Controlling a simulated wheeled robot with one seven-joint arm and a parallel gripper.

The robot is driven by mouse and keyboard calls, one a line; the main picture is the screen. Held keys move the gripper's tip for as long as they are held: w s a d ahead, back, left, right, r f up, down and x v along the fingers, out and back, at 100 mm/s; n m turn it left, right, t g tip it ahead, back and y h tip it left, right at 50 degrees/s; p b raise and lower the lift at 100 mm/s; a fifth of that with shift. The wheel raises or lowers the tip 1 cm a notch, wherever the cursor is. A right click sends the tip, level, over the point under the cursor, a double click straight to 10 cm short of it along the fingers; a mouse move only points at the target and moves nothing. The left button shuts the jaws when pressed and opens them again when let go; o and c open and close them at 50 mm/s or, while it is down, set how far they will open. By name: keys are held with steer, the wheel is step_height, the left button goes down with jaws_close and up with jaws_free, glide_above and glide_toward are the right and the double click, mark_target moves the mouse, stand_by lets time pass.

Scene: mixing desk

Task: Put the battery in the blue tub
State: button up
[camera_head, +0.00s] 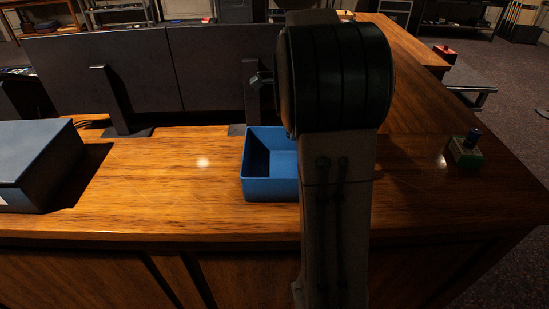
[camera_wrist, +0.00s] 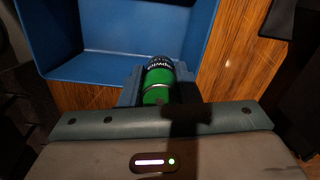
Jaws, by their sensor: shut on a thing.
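The blue tub (camera_head: 258,184) stands on the wooden desk in the middle of the head view, its right part hidden behind my arm. In the wrist view the blue tub (camera_wrist: 105,68) fills the top left. The battery (camera_wrist: 158,84), green with a dark printed end, is held between the fingers of my gripper (camera_wrist: 158,90), which is shut on it. The battery shows at the near edge of the tub in the wrist view; its height above the tub cannot be told. In the head view my arm hides the gripper and battery.
A dark box (camera_head: 38,165) sits at the desk's left. Two monitors (camera_head: 105,75) stand behind the tub. A small green object with a dark knob (camera_head: 467,150) is at the right, and a red one (camera_head: 445,52) farther back. The desk between box and tub is clear.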

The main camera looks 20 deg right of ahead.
glide_above(275, 174)
step_height(275, 174, down, 4)
steer(key=shift+w+d, duration=0.1)
steer(key=shift+f+p, duration=0.4)
steer(key=shift+f, duration=1.7)
steer(key=shift+f, duration=0.2)
steer(key=o, duration=1.1)
steer(key=shift+c, duration=0.2)
steer(key=shift+r, duration=0.1)
